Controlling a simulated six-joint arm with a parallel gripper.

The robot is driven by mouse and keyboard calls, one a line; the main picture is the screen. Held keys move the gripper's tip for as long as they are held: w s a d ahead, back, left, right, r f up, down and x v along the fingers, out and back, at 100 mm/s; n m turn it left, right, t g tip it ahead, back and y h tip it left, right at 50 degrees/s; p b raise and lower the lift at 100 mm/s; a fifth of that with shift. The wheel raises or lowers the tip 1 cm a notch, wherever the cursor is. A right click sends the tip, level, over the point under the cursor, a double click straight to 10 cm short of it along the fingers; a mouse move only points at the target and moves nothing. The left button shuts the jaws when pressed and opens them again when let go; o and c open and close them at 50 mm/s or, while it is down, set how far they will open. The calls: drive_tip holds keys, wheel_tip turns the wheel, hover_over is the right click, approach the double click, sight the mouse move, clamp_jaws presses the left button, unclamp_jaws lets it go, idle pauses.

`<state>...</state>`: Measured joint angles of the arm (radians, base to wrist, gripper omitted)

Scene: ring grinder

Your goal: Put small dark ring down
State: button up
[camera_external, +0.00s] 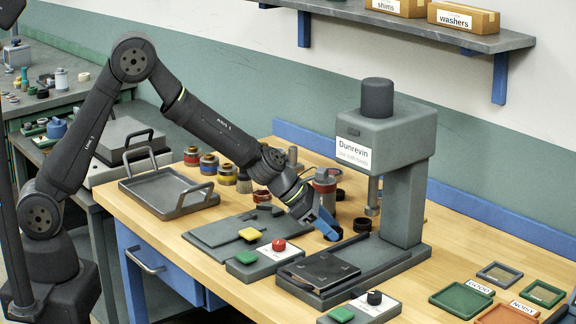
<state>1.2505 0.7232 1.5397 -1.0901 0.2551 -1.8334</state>
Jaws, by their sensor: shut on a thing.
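My gripper (328,232), with blue fingers, points down and to the right, low over the bench between the control plate and the grinder column. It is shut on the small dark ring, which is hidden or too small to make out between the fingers. Another dark ring or short stack of rings (362,225) sits on the bench just right of the fingers, apart from them as far as I can tell.
Button boxes (263,258) (360,306) stand in front. Green GOOD trays (462,301) and orange NOISY trays (508,314) lie at the right. A handled grey tray (168,194) and several colored jars (208,164) are at the left back. Bare wood lies right of the machine.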

wheel_tip(320, 180, up, 2)
drive_tip(key=shift+r, duration=0.2)
drive_tip(key=s+a+r, duration=0.1)
drive_tip(key=s+r, duration=0.1)
drive_tip(key=s, duration=0.1)
drive_tip(key=s+a+r, duration=0.1)
drive_tip(key=s+r, duration=0.1)
drive_tip(key=s, duration=0.2)
drive_tip(key=s+a+r, duration=0.1)
drive_tip(key=s+r, duration=0.1)
drive_tip(key=s, duration=0.2)
drive_tip(key=shift+r, duration=0.2)
drive_tip(key=shift+w+d+r, duration=0.1)
drive_tip(key=shift+w+d, duration=0.05)
drive_tip(key=shift+d, duration=0.05)
drive_tip(key=w+d+r, duration=0.1)
drive_tip(key=w+d, duration=1.1)
drive_tip(key=w, duration=0.4)
drive_tip(key=shift+w+d+r+n, duration=0.2)
drive_tip(key=shift+w+r+n, duration=0.1)
drive_tip(key=shift+r+n, duration=0.1)
drive_tip(key=w+d+f, duration=0.1)
drive_tip(key=w+d, duration=0.6)
drive_tip(key=d, duration=0.3)
drive_tip(key=shift+m, duration=0.4)
wheel_tip(320, 180, down, 10)
drive_tip(key=shift+s+f, duration=0.1)
drive_tip(key=shift+f, duration=0.05)
drive_tip(key=shift+a+f, duration=0.1)
